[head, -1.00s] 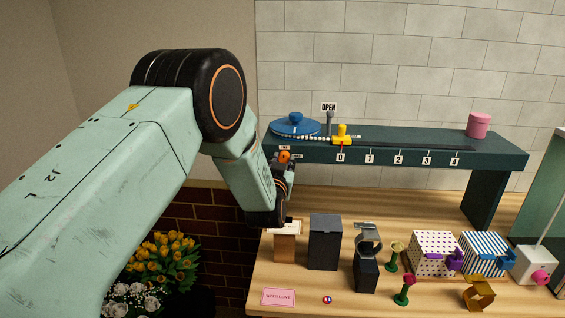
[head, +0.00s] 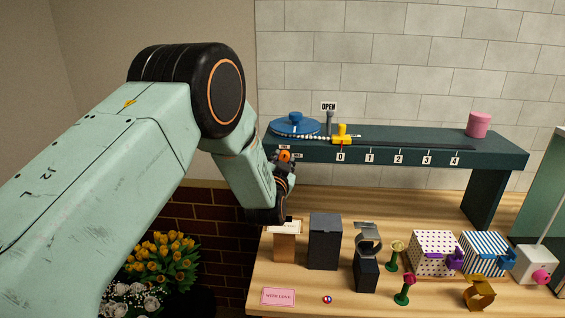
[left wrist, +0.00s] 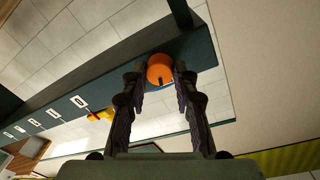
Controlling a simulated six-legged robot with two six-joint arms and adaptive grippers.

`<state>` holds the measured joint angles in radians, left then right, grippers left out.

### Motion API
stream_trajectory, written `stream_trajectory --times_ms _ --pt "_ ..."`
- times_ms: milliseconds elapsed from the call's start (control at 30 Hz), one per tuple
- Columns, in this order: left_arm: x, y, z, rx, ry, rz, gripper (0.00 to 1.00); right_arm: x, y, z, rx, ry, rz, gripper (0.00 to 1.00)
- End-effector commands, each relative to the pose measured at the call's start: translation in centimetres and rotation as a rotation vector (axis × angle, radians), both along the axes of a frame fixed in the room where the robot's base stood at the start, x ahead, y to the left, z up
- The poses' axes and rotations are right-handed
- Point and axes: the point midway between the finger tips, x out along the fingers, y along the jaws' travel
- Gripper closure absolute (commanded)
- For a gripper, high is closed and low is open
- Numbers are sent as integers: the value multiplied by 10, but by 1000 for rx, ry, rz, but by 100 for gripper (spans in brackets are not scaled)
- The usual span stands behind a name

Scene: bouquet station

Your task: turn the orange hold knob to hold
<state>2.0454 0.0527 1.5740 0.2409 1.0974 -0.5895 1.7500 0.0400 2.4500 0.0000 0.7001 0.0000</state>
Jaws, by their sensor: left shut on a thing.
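The orange hold knob (head: 284,156) sits on the front edge of the dark green shelf (head: 420,153), near its left end. In the left wrist view the round orange knob (left wrist: 160,68) lies between the fingertips, with a dark mark on its face. My left gripper (left wrist: 160,78) is shut on it, a finger on each side. In the head view my left gripper (head: 287,165) is partly hidden behind my own arm. The small labels beside the knob are too small or covered to read. My right gripper is not in view.
A blue round turntable (head: 295,126), an OPEN sign (head: 329,106), a yellow slider (head: 342,134) and a pink cylinder (head: 478,125) are on the shelf. Below, dark boxes (head: 325,242), patterned gift boxes (head: 435,254) and flowers crowd the wooden table (head: 370,307).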

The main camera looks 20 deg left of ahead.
Motion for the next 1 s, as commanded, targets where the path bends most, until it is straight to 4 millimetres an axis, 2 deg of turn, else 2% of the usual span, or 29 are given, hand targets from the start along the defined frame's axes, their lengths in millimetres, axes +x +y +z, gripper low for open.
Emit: stream_trajectory --times_ms 1000 --pt "1 -1 3 906 298 1 100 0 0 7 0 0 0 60"
